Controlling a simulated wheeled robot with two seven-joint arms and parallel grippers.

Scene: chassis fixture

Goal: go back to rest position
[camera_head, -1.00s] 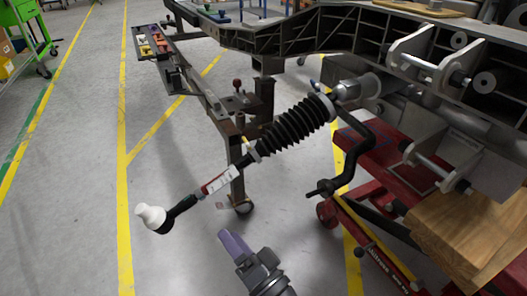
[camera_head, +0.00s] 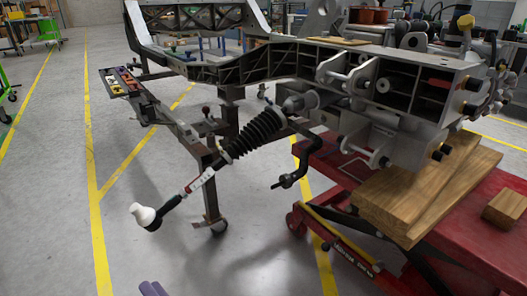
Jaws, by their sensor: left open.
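My left gripper (camera_head: 153,289) shows only as purple fingertips at the bottom edge, left of centre. It is open with nothing seen between its fingers, and the rest of it is out of frame. It is apart from the tie rod (camera_head: 185,193) with its white-capped end (camera_head: 143,214), which lies above it in the picture. A black ribbed boot (camera_head: 256,135) joins the rod to the grey chassis (camera_head: 240,70). My right gripper is not in view.
A red lift table (camera_head: 475,230) with wooden blocks (camera_head: 430,190) stands under the chassis at right. A stand with a tool tray (camera_head: 122,82) is at left. Grey floor (camera_head: 60,200) with yellow lines is clear at lower left.

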